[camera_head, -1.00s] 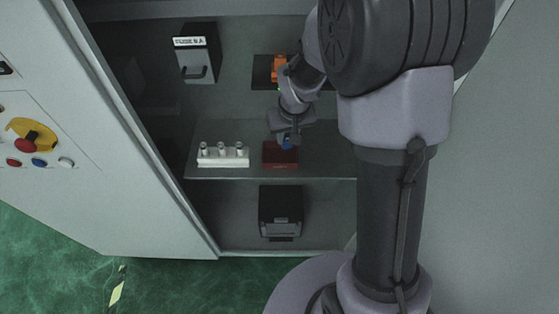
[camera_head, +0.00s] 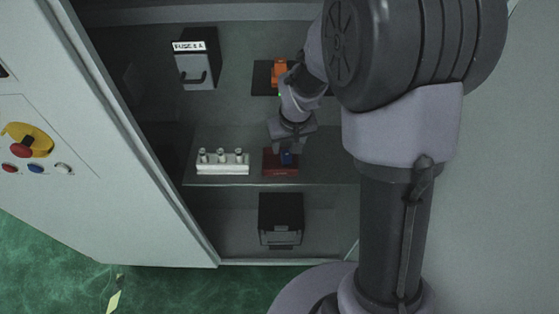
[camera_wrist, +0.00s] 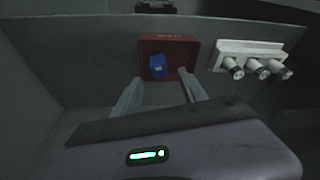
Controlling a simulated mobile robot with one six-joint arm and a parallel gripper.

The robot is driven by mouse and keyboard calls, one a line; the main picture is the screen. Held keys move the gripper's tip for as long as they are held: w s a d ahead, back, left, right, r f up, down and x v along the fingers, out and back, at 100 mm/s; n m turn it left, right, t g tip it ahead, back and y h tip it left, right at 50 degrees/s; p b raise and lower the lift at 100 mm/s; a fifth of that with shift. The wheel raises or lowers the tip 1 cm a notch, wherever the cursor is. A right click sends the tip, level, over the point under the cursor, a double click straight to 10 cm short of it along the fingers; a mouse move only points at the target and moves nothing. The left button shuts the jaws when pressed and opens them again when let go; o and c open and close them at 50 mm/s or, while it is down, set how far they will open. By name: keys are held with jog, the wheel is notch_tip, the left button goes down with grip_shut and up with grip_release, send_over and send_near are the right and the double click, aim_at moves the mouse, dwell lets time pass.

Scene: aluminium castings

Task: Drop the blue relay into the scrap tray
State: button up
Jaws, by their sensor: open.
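The blue relay (camera_head: 286,158) lies inside the dark red scrap tray (camera_head: 281,170) on the cabinet's middle shelf. In the wrist view the relay (camera_wrist: 157,66) rests tilted on the floor of the tray (camera_wrist: 187,49), clear of its far wall. My gripper (camera_wrist: 160,82) is open and empty, its two fingers spread at the near side of the tray, apart from the relay. In the head view my gripper (camera_head: 290,143) is just above and behind the tray; its fingertips are hard to make out there.
A white block with three posts (camera_head: 222,163) stands close left of the tray. A labelled black box (camera_head: 196,68) and an orange part on a dark pad (camera_head: 279,72) are farther back. A black box (camera_head: 281,219) sits on the level below. The cabinet side panel (camera_head: 100,180) bounds the left.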

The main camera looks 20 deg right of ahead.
jog(key=p+v, duration=0.4)
jog(key=v, duration=1.1)
jog(key=shift+s+r, duration=0.1)
jog(key=s+a+f+m+t+y+b, duration=0.1)
jog(key=s+a+m+b, duration=0.1)
jog(key=s+b, duration=0.3)
jog(key=s+a+f+m+t+y+b, duration=0.1)
jog(key=s+a+b, duration=0.3)
jog(key=s, duration=1)
jog(key=shift+m+t+b, duration=0.4)
jog(key=shift+m+b, duration=0.3)
jog(key=shift+b, duration=0.15)
